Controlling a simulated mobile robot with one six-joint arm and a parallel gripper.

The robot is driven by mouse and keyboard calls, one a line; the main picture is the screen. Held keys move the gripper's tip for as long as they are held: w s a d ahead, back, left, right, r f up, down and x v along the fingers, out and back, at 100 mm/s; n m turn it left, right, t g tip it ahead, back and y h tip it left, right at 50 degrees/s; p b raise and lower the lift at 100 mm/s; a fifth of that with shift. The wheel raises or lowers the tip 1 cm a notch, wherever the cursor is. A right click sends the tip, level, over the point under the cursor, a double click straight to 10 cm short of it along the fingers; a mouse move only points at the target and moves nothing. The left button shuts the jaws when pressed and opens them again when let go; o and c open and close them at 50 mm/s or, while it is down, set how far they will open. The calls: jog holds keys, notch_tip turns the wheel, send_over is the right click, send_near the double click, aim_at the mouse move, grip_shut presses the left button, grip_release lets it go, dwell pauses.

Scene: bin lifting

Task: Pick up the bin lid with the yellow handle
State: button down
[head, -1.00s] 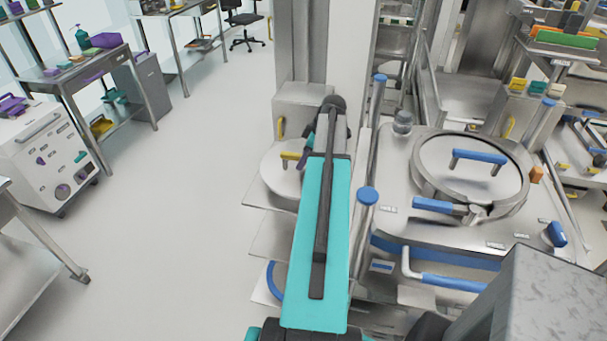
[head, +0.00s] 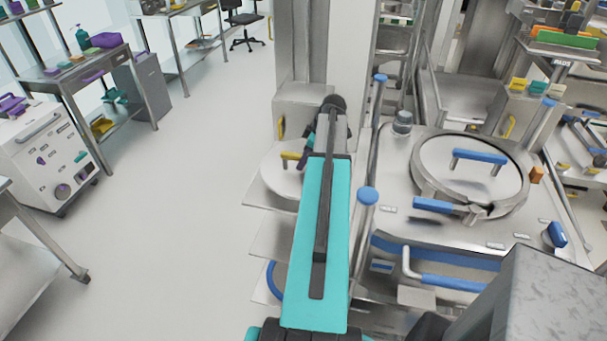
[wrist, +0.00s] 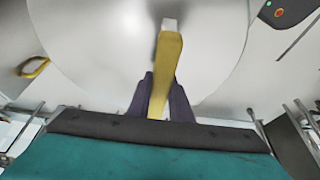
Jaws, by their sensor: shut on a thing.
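The bin lid (head: 276,168) is a round pale grey disc left of my arm in the head view. It also fills the upper middle of the wrist view (wrist: 90,45). Its yellow handle (head: 291,156) shows beside my arm, and in the wrist view the handle (wrist: 166,70) runs down between two dark fingers. My gripper (wrist: 160,100) is shut on the yellow handle. In the head view my arm hides most of the gripper and part of the lid. I cannot tell whether the lid is raised off what is beneath it.
A steel unit with a blue-handled round lid (head: 470,160) stands close on the right. A blue-capped post (head: 368,196) rises right beside my arm. A column (head: 345,60) stands behind the lid. The floor (head: 180,220) to the left is clear.

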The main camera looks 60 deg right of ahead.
jog(key=shift+r, duration=0.1)
jog(key=shift+r, duration=0.15)
jog(key=shift+r+p, duration=0.15)
jog(key=shift+p, duration=0.25)
jog(key=shift+w+r+b, duration=0.1)
jog(key=shift+r+b, duration=1.8)
jog(key=shift+r, duration=3)
jog(key=shift+r, duration=0.25)
notch_tip(320, 180, up, 8)
jog(key=p, duration=0.4)
